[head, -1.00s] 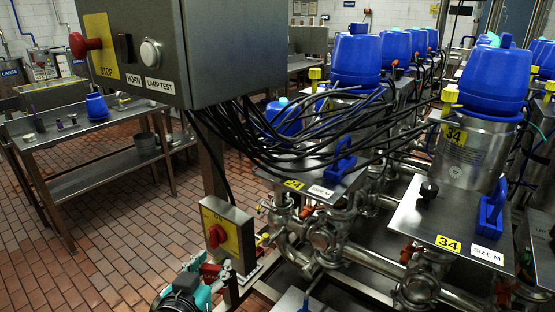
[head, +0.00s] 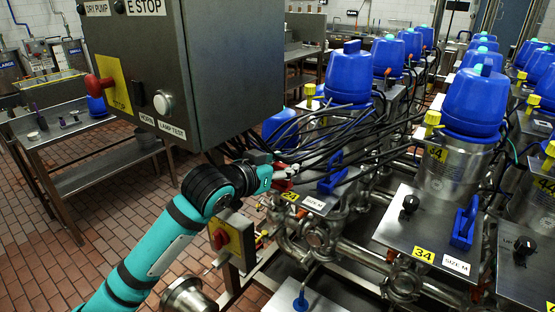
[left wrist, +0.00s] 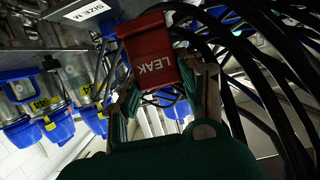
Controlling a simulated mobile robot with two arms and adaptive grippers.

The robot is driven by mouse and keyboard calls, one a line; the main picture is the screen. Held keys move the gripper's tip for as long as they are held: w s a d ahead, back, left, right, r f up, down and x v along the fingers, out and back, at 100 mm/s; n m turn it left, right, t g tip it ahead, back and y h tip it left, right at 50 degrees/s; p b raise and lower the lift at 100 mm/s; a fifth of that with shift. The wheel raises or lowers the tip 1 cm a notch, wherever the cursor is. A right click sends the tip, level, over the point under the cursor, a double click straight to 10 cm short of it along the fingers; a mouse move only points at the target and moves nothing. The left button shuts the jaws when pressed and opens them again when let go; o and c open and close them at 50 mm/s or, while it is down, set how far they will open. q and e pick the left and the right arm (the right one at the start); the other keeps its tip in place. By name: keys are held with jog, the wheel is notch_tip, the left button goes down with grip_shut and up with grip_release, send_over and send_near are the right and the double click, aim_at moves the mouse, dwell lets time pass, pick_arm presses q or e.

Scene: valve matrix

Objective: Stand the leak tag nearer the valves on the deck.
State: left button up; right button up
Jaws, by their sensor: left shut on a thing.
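The red leak tag (left wrist: 153,57), with white LEAK lettering upside down, shows in the left wrist view between the fingers of my left gripper (left wrist: 165,90). The gripper is shut on it. In the head view my left gripper (head: 287,174) is among the black cables, under the control box, at the left edge of the steel deck (head: 345,197) marked 24. A small red part of the tag (head: 283,185) shows there; the rest is hidden by gripper and cables. I cannot tell whether the tag touches the deck. My right gripper is not in view.
Black cables (head: 330,130) hang across the deck. A blue handle-shaped piece (head: 332,178) stands on it. The grey control box (head: 165,70) overhangs my arm. Blue-capped valves (head: 348,75) stand behind. Another deck (head: 420,230), marked 34, is at right.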

aim_at(278, 163)
pick_arm(q)
jog(key=w, duration=0.2)
jog(key=w+p, duration=0.1)
jog(key=w, duration=0.4)
jog(key=shift+a+f+p, duration=0.25)
jog(key=shift+a+p, duration=0.1)
jog(key=shift+p, duration=0.05)
jog(key=shift+w, duration=0.2)
notch_tip(278, 163, down, 3)
jog(key=shift+f+p, duration=0.1)
jog(key=shift+p, duration=0.85)
jog(key=shift+f, duration=0.2)
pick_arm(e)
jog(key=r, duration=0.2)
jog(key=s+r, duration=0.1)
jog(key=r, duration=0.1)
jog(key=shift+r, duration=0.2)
pick_arm(q)
jog(key=shift+f, duration=0.1)
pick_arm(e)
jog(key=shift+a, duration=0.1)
pick_arm(q)
jog(key=shift+f, duration=0.15)
jog(key=o, duration=0.9)
